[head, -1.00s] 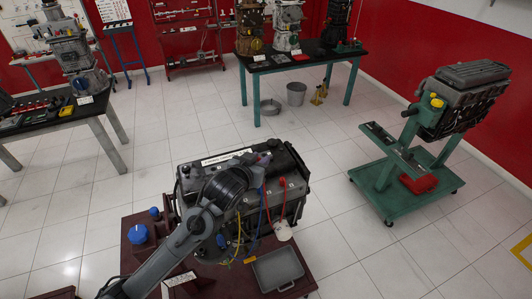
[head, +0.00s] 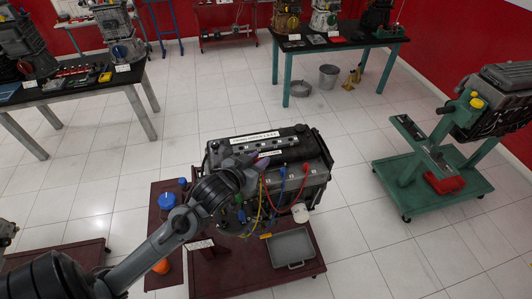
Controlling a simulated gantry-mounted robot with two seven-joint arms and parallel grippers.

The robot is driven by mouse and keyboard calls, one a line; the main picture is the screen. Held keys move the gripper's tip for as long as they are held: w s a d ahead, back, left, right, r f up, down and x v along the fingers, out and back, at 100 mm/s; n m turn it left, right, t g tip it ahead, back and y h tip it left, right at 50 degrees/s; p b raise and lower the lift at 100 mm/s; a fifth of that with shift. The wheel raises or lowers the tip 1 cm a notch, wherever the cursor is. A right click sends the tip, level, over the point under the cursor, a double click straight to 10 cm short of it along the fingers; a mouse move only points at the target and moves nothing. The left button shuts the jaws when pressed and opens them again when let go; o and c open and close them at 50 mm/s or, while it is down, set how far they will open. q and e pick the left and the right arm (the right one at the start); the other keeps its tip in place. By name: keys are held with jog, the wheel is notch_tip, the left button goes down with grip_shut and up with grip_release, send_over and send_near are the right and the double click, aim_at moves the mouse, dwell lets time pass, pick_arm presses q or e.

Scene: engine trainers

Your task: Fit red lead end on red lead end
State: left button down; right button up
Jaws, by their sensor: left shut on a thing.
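My left gripper (head: 260,162) is over the top of the dark grey engine (head: 300,183), near its white label strip. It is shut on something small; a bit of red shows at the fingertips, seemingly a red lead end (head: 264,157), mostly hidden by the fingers. A red lead (head: 273,204) loops along the engine's front side and rises to a red end (head: 306,168) at the right of the top. A blue lead (head: 281,172) stands between them, and a yellow lead (head: 261,199) hangs to the left. My right gripper is not in view.
The engine stands on a dark red stand with a grey tray (head: 292,250) at its front. A blue cap (head: 167,200) is at the left. Benches with engines stand behind. A green engine stand (head: 440,190) is at the right, with clear tiled floor between.

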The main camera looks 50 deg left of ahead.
pick_arm(q)
jog(key=s+a+p, duration=0.2)
jog(key=s+p, duration=0.5)
jog(key=s, duration=0.7)
jog(key=shift+a, duration=0.2)
jog(key=shift+s+f, duration=0.1)
jog(key=shift+f, duration=0.05)
notch_tip(320, 180, down, 11)
jog(key=b, duration=0.4)
jog(key=shift+b, duration=0.35)
dwell(1.0)
dwell(0.3)
jog(key=shift+r, duration=0.2)
